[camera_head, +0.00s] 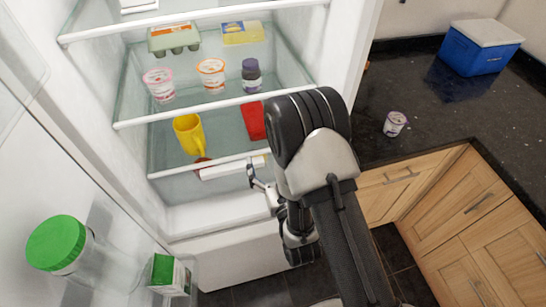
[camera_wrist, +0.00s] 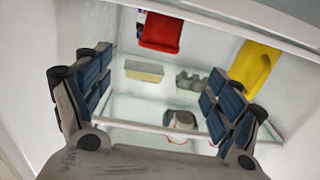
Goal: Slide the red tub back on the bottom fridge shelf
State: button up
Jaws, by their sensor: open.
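The red tub (camera_head: 253,120) stands on the bottom glass shelf (camera_head: 172,172), to the right of the yellow mug (camera_head: 188,134). My arm hides part of its right side in the head view. The wrist view appears upside down; there the red tub (camera_wrist: 160,32) is near the top, beyond my fingers, with the yellow mug (camera_wrist: 255,68) to its right. My gripper (camera_head: 255,178) is low at the shelf's front edge. In the wrist view the fingers are spread wide apart with nothing between them, and the red tub is clear of them.
The shelf above holds a pink-rimmed tub (camera_head: 159,84), an orange-rimmed tub (camera_head: 211,75), a purple-lidded jar (camera_head: 251,76), an egg carton (camera_head: 173,39) and a yellow pack (camera_head: 242,33). The open door holds a green-lidded jar (camera_head: 58,246). A counter (camera_head: 430,110) lies right.

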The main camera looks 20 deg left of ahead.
aim_at(256, 117)
jog(key=b+x, duration=0.2)
jog(key=x, duration=1.5)
jog(key=shift+w, duration=0.25)
jog(key=shift+c, duration=0.5)
jog(key=c, duration=1.2)
jog(key=o, duration=1.3)
jog(key=v, duration=1.2)
